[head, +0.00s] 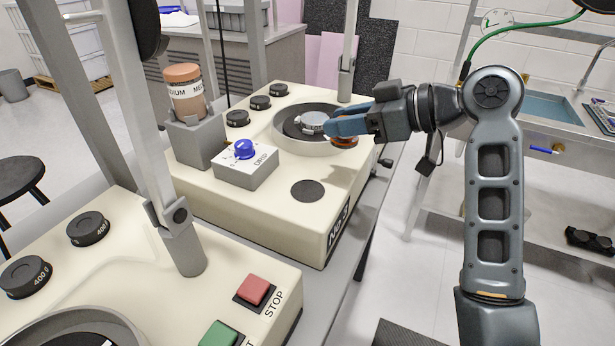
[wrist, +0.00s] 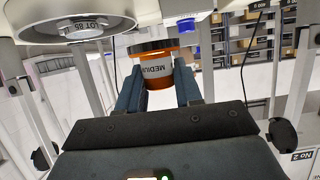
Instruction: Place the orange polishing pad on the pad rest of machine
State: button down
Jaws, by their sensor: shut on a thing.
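The orange polishing pad (head: 344,142) hangs at the blue fingertips of my gripper (head: 340,125), beside the round bowl on the machine marked No 3 (head: 255,205). It is partly hidden by the fingers in the head view. In the wrist view the pad (wrist: 187,53) shows an orange edge and a dark face at the tips of my gripper (wrist: 160,65). A flat dark disc (head: 307,190), seemingly the pad rest, lies bare on the machine's front deck, nearer the camera than the pad. The gap below the pad is hard to judge.
The bowl (head: 282,140) holds a silver piece (head: 313,122). A DROP box (head: 245,168) with a blue knob stands left of the dark disc. A MEDIUM jar (head: 186,88) stands behind it. A second machine with a red STOP button (head: 254,290) is in front.

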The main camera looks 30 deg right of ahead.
send_over(308, 191)
notch_tip(308, 191, down, 4)
jog(key=shift+f, duration=2.1)
jog(key=shift+f, duration=0.1)
jog(key=c, duration=0.8)
grip_release()
jog(key=shift+o, duration=0.2)
jog(key=shift+s, duration=0.1)
jog(key=v, duration=1.2)
